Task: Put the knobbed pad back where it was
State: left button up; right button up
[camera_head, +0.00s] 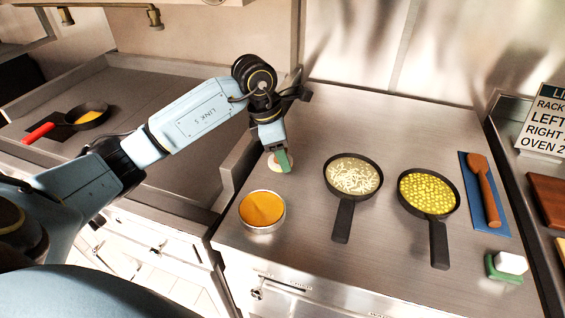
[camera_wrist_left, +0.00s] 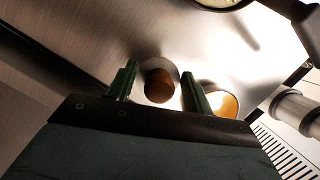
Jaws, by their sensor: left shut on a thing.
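The knobbed pad (camera_head: 272,162) is a small pale disc on the steel counter's left part, partly hidden by my left gripper (camera_head: 283,160). In the left wrist view, its round brown knob (camera_wrist_left: 159,86) shows between the green fingers of my left gripper (camera_wrist_left: 160,78). The gripper points down and is shut on the pad's knob. I cannot tell whether the disc touches the counter or is slightly above it. My right gripper is not in view.
A round tin with orange contents (camera_head: 262,209) stands just in front. Two dark pans, one with pale shreds (camera_head: 353,174) and one with yellow pieces (camera_head: 427,193), stand right. A blue mat (camera_head: 469,185) with a wooden spoon (camera_head: 486,190) and a green-and-white block (camera_head: 507,266) are farther right.

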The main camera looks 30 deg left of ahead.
pick_arm(q)
jog(key=shift+f, duration=1.6)
jog(key=shift+f+b, duration=0.2)
jog(key=shift+b, duration=0.1)
jog(key=o, duration=0.9)
jog(key=shift+r, duration=0.15)
jog(key=p+v, duration=0.1)
jog(key=v, duration=1.1)
